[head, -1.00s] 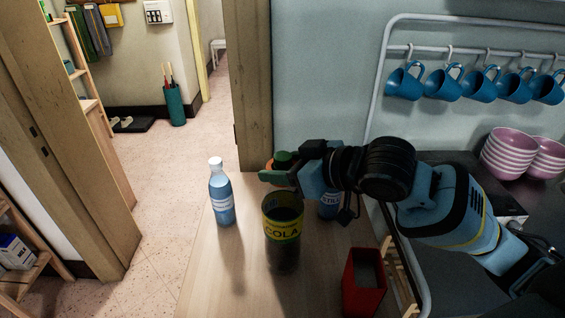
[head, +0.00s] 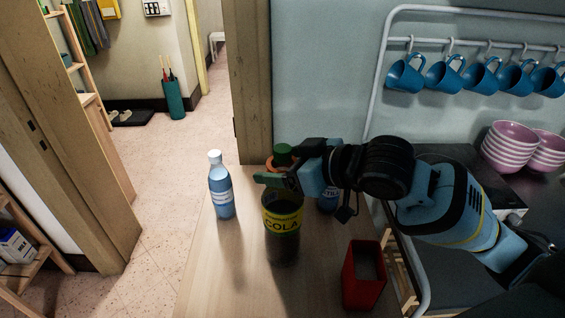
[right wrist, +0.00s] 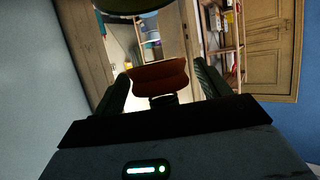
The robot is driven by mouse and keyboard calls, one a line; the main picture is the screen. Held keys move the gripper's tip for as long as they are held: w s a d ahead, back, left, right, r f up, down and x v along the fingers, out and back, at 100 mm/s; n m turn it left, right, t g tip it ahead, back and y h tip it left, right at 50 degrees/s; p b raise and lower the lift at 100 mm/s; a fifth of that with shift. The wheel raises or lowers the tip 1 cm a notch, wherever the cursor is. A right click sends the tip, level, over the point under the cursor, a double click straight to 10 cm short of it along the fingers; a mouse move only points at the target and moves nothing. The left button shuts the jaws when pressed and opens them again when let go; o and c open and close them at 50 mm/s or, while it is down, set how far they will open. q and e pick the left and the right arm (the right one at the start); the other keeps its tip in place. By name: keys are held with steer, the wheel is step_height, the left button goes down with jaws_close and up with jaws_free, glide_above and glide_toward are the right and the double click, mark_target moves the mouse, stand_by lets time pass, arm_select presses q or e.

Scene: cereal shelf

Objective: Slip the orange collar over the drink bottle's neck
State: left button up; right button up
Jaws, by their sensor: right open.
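The cola bottle (head: 281,247), dark with a yellow label, stands upright on the wooden table. Its green cap (head: 283,149) shows above my right gripper (head: 272,182). The orange collar (head: 270,164) shows just below the cap and seems to be around the neck; the gripper hides much of it. In the right wrist view the collar (right wrist: 160,77) sits between my open green fingers, with small gaps at its sides. A dark round edge at the top of that view is cut off. My left gripper is out of view.
A blue water bottle (head: 221,190) with a white cap stands to the left. Another blue bottle (head: 328,199) is partly hidden behind my right arm. A red open box (head: 363,276) stands at the front right. Blue mugs (head: 405,75) hang on the wall rail.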

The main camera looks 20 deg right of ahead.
steer(key=v, duration=0.7)
steer(key=shift+s+d+r, duration=0.2)
steer(key=shift+s, duration=0.1)
stand_by(0.5)
